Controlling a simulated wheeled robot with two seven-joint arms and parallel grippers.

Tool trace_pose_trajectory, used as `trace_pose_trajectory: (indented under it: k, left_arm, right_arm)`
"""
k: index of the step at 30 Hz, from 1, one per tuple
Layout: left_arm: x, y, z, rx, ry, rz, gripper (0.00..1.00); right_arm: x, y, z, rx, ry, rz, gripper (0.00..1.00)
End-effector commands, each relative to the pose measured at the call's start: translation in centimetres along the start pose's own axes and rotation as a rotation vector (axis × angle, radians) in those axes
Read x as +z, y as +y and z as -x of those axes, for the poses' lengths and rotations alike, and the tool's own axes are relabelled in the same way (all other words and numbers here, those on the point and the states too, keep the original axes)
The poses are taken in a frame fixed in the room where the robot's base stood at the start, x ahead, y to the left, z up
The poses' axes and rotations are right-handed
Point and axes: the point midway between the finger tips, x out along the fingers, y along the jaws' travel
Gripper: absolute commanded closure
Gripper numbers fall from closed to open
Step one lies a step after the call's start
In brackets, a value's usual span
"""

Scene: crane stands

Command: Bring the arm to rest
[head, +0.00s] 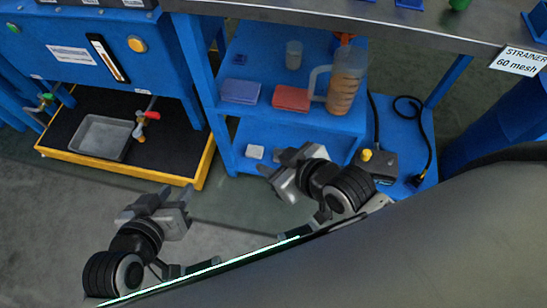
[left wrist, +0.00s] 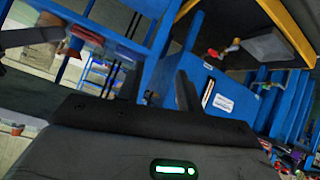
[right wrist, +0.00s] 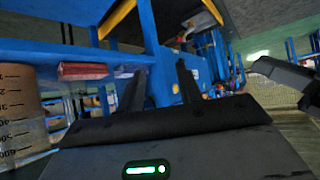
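My left gripper (head: 176,190) is at the lower left in the head view, above the grey floor in front of the yellow-edged black tray. Its fingers also show apart in the left wrist view (left wrist: 158,80), with nothing between them. My right gripper (head: 268,166) is near the middle of the head view, in front of the blue shelf unit. In the right wrist view its fingers (right wrist: 160,76) stand apart and empty. Neither gripper touches an object that I can see.
The blue shelf unit (head: 229,120) holds a measuring jug (head: 345,82), a red box (head: 291,98) and a blue-grey box (head: 240,91). A metal pan (head: 101,138) lies in the yellow-edged tray (head: 130,172). A grey worktop (head: 300,15) runs across the top. Floor around the left gripper is clear.

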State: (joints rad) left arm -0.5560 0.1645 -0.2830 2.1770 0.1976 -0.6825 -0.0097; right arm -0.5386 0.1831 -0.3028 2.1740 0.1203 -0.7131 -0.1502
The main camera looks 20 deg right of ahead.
Motion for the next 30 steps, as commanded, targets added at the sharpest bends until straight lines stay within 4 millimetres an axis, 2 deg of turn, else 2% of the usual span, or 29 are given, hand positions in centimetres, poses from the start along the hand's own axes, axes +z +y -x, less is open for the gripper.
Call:
trace_pose_trajectory:
  k: [1, 4, 14, 17, 21, 30]
  left_arm:
    - [0.0, 0.0, 0.0, 0.001, 0.000, 0.000, 0.64]
    - [0.0, 0.1, 0.1, 0.001, 0.000, 0.001, 0.64]
    - [-0.3, 0.2, 0.3, 0.001, 0.001, 0.000, 0.64]
    - [-1.8, 0.4, 1.4, -0.006, 0.012, -0.005, 0.64]
    - [-4.2, 0.5, 4.4, -0.038, 0.061, 0.003, 0.64]
    - [-8.5, 0.4, 9.1, -0.092, 0.135, -0.007, 0.64]
  right_arm:
    - [-0.1, -0.3, 0.1, -0.015, 0.013, -0.103, 0.64]
    - [-0.3, -0.5, 0.3, -0.031, 0.028, -0.213, 0.64]
    - [-0.7, -0.5, 0.6, -0.032, 0.032, -0.228, 0.64]
    - [-2.1, -0.3, 2.1, -0.018, 0.046, -0.228, 0.64]
    - [-4.3, 0.2, 4.7, 0.014, 0.082, -0.228, 0.64]
    - [-8.4, 1.3, 9.5, 0.075, 0.152, -0.220, 0.64]
